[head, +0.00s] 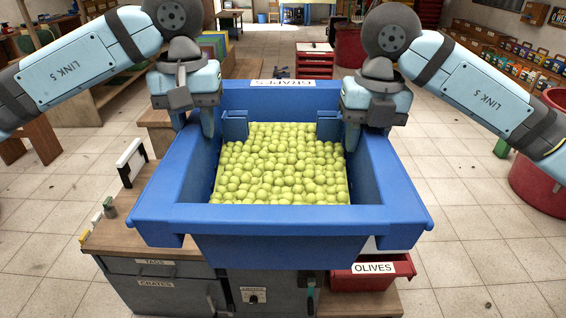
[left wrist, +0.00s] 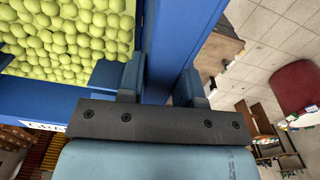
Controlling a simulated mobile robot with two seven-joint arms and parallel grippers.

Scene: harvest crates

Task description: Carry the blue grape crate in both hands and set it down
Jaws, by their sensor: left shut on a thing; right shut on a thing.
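The blue grape crate (head: 280,224), full of round green grapes (head: 280,165), is in front of me in the head view, looking level. Its far side bears a GRAPES label (head: 283,83). My left gripper (head: 195,118) is shut on the crate's left wall towards the far end. The left wrist view shows its two fingers (left wrist: 160,90) on either side of the blue wall (left wrist: 168,45). My right gripper (head: 368,118) is shut on the right wall at a matching place. The crate's underside is hidden, so I cannot tell whether it touches anything below.
A wooden-topped bench (head: 120,235) with grey drawers labelled TAGS and CRATES lies below the crate. A red crate labelled OLIVES (head: 402,268) sits low at the right. A red tub (head: 540,190) stands further right. Tiled floor (head: 460,235) is clear between.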

